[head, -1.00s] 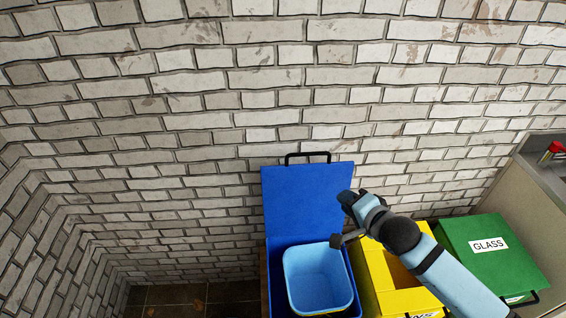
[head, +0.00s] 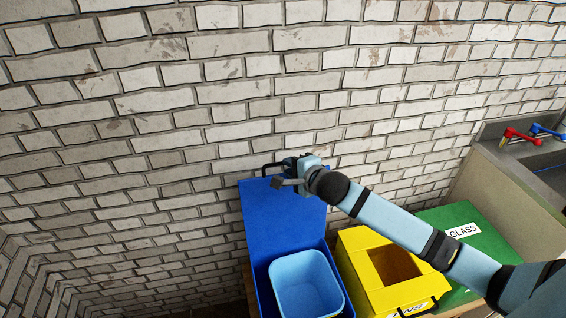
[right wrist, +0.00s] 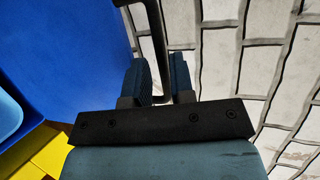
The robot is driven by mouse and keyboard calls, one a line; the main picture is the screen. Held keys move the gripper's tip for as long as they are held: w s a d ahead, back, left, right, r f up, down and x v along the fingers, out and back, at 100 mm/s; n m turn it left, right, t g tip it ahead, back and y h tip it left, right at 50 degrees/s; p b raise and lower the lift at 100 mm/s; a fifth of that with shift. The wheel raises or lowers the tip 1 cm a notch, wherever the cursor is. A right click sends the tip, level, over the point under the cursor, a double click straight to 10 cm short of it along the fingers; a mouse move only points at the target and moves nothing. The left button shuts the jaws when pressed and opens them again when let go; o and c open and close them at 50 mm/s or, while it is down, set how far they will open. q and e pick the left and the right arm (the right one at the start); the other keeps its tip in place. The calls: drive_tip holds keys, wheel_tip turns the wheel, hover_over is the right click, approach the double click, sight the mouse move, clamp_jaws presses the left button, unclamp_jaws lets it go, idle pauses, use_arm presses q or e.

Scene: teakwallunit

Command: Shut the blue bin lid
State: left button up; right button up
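The blue bin (head: 262,279) stands against the brick wall with its blue lid (head: 285,224) raised upright at the back. A light blue inner bucket (head: 306,284) shows in its open top. The lid's black handle (head: 268,167) is at the lid's top edge, partly hidden by my right gripper (head: 285,174). In the right wrist view the dark handle (right wrist: 155,28) runs down between the two close fingers (right wrist: 161,82). The fingers look shut on it, and the blue lid (right wrist: 68,45) lies to the left. My left gripper is not in view.
A yellow bin (head: 358,268) with an open hole in its top stands right of the blue bin. A green bin (head: 470,228) labelled GLASS is further right, partly under my right arm. A counter with red and blue taps (head: 520,136) is at the far right. The brick wall is close behind.

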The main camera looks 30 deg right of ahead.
drive_tip(key=shift+x, duration=1.95)
clamp_jaws()
